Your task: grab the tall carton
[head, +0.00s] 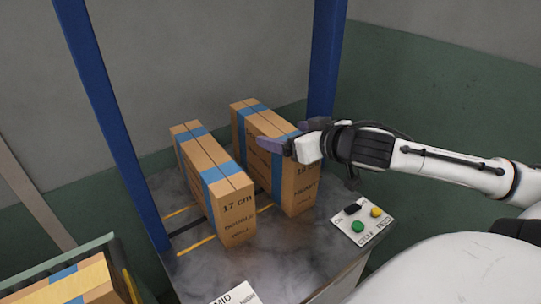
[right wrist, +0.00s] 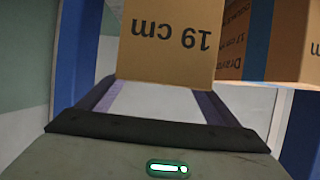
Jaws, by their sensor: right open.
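Two brown cartons with blue tape stand upright side by side on the grey table. The right carton (head: 299,190) looks the taller; its print is partly covered in the head view and reads "19 cm", upside down, in the right wrist view (right wrist: 165,55). The left carton (head: 233,220) is marked "17 cm". My right gripper (head: 290,136) is open at the near upper end of the right carton. In the right wrist view the fingers (right wrist: 155,100) lie to either side of that carton's face. Contact cannot be told. My left gripper is not in view.
Blue posts (head: 110,120) stand at the table's left and back. A button panel (head: 360,221) sits at the table's right edge. Another taped carton (head: 65,285) lies in a green-edged holder at lower left. The gap between the two upright cartons is narrow.

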